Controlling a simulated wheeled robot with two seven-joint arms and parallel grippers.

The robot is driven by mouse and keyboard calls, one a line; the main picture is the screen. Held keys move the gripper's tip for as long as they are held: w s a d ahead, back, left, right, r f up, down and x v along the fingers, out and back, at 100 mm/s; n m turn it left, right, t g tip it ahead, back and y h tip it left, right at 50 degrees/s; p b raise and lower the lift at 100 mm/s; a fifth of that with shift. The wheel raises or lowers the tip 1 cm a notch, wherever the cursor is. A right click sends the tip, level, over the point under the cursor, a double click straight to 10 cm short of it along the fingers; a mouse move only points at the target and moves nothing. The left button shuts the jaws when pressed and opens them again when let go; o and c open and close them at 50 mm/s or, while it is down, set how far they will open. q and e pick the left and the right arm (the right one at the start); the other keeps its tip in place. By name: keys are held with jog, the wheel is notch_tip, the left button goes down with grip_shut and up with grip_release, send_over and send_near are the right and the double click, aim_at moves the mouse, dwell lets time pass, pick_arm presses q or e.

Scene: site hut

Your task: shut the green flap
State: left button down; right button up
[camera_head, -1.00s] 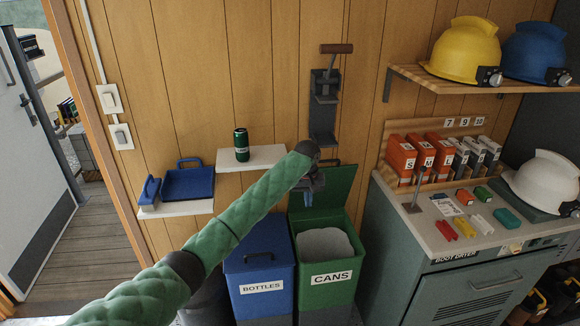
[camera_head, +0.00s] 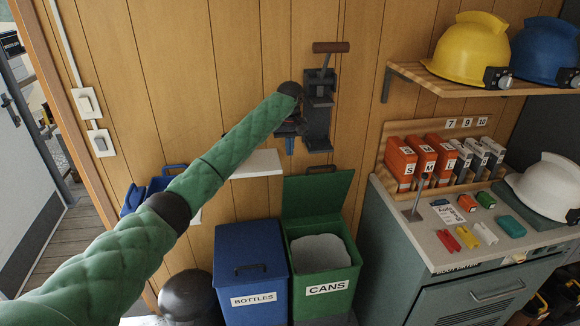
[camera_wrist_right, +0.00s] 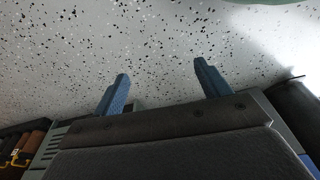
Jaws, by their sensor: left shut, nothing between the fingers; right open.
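The green flap (camera_head: 316,194) stands raised, leaning back toward the wall, at the rear of the green bin marked CANS (camera_head: 327,290). The bin's opening is uncovered and shows a grey surface inside. My left arm reaches in from the left, and my left gripper (camera_head: 290,147) points down in front of the wall, above and slightly left of the flap and apart from it. It is shut and empty. My right gripper (camera_wrist_right: 160,92) shows only in the right wrist view, with its two blue fingers apart and nothing between them.
A closed blue bin marked BOTTLES (camera_head: 252,280) stands left of the green bin. A wall-mounted can crusher (camera_head: 318,112) is just right of my left gripper. A small white shelf (camera_head: 258,164) is partly behind my arm. A boot dryer cabinet (camera_head: 470,290) stands at right.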

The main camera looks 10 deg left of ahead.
pick_arm(q)
notch_tip(320, 180, down, 8)
jog(key=p, duration=0.4)
jog(key=shift+f, duration=0.75)
pick_arm(e)
jog(key=s+d+f, duration=0.3)
jog(key=s+f, duration=0.3)
jog(key=s, duration=0.1)
jog(key=shift+s, duration=0.4)
